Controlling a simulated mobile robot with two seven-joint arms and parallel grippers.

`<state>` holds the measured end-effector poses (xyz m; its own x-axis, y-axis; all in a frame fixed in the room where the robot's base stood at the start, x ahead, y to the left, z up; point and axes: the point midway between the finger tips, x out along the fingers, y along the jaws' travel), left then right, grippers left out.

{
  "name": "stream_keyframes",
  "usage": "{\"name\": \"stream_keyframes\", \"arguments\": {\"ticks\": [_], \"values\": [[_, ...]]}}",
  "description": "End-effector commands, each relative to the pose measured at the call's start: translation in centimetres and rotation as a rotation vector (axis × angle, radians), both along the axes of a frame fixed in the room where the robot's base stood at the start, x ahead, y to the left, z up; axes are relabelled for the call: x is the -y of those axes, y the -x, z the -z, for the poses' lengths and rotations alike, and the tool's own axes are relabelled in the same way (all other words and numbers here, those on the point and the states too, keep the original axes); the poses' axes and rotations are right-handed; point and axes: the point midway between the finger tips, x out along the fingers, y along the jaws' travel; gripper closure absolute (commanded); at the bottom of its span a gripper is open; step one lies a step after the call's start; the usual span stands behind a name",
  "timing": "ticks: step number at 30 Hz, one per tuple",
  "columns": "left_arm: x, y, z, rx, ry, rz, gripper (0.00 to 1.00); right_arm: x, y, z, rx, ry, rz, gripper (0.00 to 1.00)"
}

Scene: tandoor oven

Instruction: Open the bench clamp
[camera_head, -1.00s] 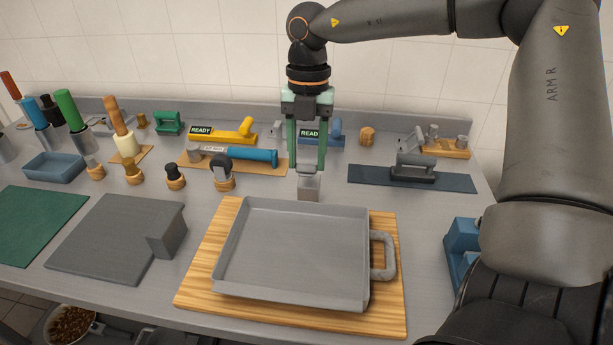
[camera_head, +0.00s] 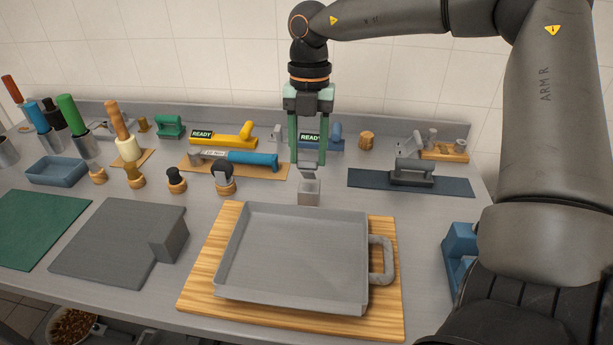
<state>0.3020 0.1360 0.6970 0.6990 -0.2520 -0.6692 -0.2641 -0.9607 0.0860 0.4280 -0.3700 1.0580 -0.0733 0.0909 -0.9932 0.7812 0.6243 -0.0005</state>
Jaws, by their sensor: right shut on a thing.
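A small grey metal block, which looks like the bench clamp (camera_head: 309,194), stands on the counter right behind the square grey tray (camera_head: 295,255). My right gripper (camera_head: 308,160) comes down from above it, fingers pointing down. It is shut on a small grey piece at the top of the clamp, which looks like its lever. That piece shows tilted up above the block, and its upper end is partly hidden between the fingers. My left gripper is not in view.
The tray has a handle at its right and lies on a wooden board (camera_head: 190,294). A blue fixture (camera_head: 460,247) stands at the right near my arm. A dark mat with a grey press (camera_head: 412,172) lies back right. Yellow (camera_head: 222,139) and blue tools line the back.

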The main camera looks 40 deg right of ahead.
Motion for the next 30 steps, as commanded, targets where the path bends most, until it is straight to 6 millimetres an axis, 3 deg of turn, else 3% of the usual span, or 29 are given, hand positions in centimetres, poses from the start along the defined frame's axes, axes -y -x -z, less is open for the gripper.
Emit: {"name": "stream_keyframes", "arguments": {"ticks": [9,30], "values": [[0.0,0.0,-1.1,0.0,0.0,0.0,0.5,1.1,-1.0,-1.1,0.007,0.002,0.002,0.95],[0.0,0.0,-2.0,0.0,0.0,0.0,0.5,2.2,-1.9,-1.5,0.006,0.003,0.002,0.95]]}}
